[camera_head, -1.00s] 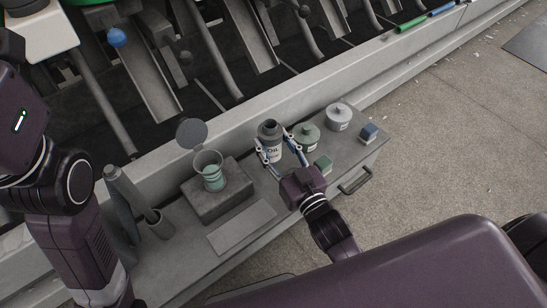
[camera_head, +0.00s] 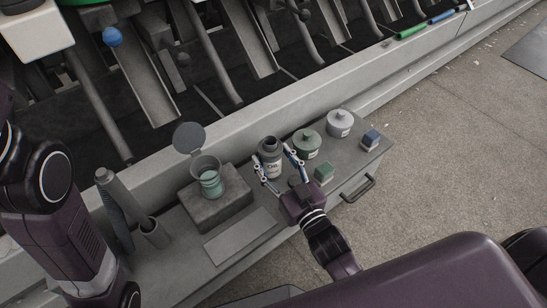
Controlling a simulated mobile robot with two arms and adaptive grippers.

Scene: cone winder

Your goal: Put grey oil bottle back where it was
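The grey oil bottle (camera_head: 270,157), dark-capped with a white OIL label, is upright over the grey bench top (camera_head: 180,250), left of the green lidded pot. I cannot tell whether the bottle's base touches the bench. My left arm shows at the left edge, but its gripper is out of view.
A cup (camera_head: 207,177) sits on a block at left. A flat plate (camera_head: 240,236) lies in front.

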